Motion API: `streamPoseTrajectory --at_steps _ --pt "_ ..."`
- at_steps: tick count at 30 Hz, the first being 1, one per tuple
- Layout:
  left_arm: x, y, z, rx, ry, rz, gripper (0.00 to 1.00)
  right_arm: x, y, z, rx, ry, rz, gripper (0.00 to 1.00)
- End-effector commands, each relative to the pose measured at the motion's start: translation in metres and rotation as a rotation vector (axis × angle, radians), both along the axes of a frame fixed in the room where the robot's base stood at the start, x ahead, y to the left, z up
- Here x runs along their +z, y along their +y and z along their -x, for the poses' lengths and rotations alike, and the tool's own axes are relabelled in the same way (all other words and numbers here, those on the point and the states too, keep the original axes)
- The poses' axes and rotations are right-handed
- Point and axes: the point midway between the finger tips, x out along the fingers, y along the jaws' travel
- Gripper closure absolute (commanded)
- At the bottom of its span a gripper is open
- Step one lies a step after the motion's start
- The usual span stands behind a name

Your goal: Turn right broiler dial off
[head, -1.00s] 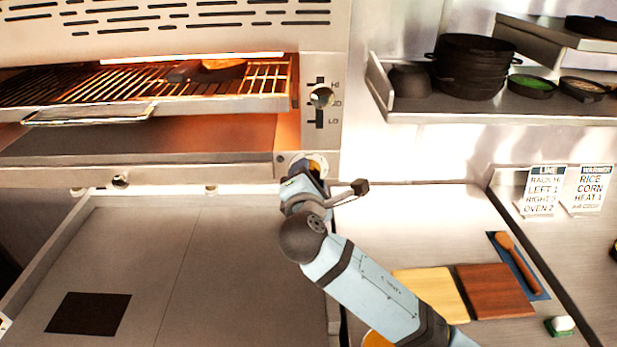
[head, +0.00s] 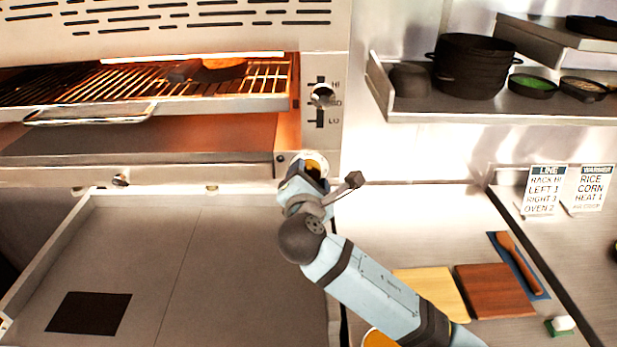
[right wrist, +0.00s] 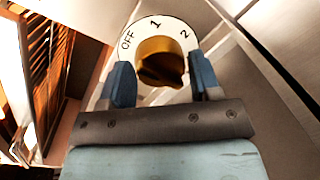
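The right broiler dial (right wrist: 158,58) is a brass knob on a white round plate marked OFF, 1 and 2. In the right wrist view it sits between the two blue-grey fingers of my right gripper (right wrist: 162,80). The fingers are apart, one on each side of the knob, with visible gaps; I cannot tell how deep they reach. The mark the knob points to is unclear. In the head view my right gripper (head: 309,172) is at the lower right corner of the broiler (head: 150,175), and the dial (head: 316,163) is partly hidden behind it. My left gripper is not in view.
A slider lever (head: 321,95) marked HI and LO is above the dial. The glowing rack (head: 90,116) is at left. A shelf (head: 480,112) with black pots is at right. Cutting boards (head: 495,291) lie on the counter.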

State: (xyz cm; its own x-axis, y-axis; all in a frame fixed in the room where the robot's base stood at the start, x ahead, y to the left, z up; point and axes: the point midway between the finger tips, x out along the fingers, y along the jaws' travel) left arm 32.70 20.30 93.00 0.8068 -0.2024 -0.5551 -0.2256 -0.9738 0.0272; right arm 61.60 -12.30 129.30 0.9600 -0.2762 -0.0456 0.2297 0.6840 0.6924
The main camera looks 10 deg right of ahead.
Motion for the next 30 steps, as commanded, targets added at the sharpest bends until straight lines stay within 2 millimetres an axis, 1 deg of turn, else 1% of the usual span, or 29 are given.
streamPoseTrajectory --at_steps 1,2,10,14,17,20,24,27,30 --pt "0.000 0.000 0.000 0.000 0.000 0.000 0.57 0.000 0.000 0.000 0.000 0.000 0.000 0.31" --pt "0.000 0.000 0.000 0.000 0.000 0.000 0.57 0.000 0.000 0.000 0.000 0.000 0.000 0.24" --pt "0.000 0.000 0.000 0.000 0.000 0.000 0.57 0.000 0.000 0.000 0.000 0.000 -0.001 0.24" --pt "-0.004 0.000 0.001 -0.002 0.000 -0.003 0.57 -0.001 0.003 0.008 0.000 -0.001 -0.002 0.24" --pt "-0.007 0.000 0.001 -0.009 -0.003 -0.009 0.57 -0.001 0.007 0.023 0.002 -0.001 -0.003 0.24" --pt "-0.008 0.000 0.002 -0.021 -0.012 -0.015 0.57 -0.001 0.014 0.045 0.003 0.000 -0.004 0.24" --pt "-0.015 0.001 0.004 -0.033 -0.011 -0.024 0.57 0.000 0.023 0.077 0.003 0.000 -0.004 0.24" --pt "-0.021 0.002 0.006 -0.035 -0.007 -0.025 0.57 0.002 0.028 0.097 0.003 0.000 -0.004 0.24" --pt "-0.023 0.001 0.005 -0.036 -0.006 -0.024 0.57 0.004 0.033 0.113 0.002 0.000 -0.003 0.24"
